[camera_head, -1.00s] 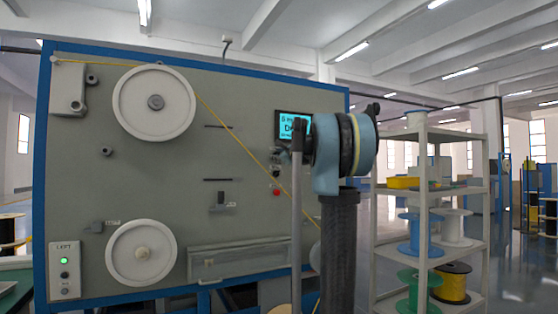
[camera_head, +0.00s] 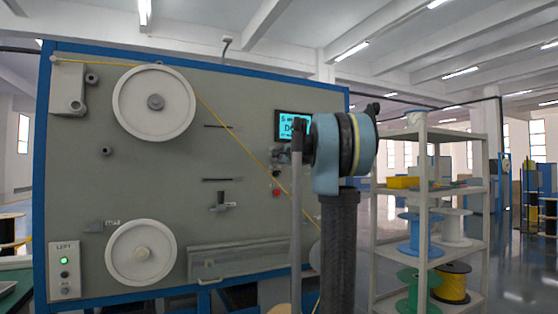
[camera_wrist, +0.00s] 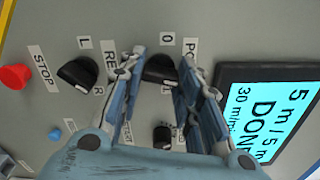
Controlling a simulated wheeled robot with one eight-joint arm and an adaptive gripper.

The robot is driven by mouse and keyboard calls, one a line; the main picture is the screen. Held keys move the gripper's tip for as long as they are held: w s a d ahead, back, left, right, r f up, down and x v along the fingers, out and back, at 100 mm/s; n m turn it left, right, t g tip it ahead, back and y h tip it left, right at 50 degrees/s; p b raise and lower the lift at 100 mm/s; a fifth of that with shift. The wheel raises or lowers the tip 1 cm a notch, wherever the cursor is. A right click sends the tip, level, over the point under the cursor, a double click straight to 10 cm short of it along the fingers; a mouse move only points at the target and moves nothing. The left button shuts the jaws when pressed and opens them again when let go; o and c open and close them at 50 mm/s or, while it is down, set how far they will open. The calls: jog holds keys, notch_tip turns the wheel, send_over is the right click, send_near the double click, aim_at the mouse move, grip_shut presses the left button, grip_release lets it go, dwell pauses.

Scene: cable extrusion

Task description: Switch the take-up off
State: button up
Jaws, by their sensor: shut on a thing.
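In the wrist view my gripper (camera_wrist: 162,60) is shut on a black rotary knob (camera_wrist: 160,69), with one blue-grey finger on each side of it. A "0" label stands above this knob, and a label starting "PO" is partly hidden by the right finger. No label reading take-up is legible. A second black knob (camera_wrist: 78,74) sits to the left, between "L" and "R" labels.
A red button (camera_wrist: 15,77) beside a "STOP" label and a small blue button (camera_wrist: 54,135) lie left of my fingers. The lit display (camera_wrist: 265,115) reads "5 m / 5 m DONE". A shelf (camera_head: 430,133) with spools stands right of my arm.

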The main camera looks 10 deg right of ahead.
jog(key=n, duration=0.5)
jog(key=shift+a+f+n, duration=0.1)
jog(key=shift+a+n, duration=0.05)
jog(key=shift+n, duration=0.25)
jog(key=shift+c, duration=0.2)
jog(key=n, duration=0.6)
jog(key=o, duration=1.1)
jog(key=v, duration=1.2)
jog(key=shift+w, duration=0.1)
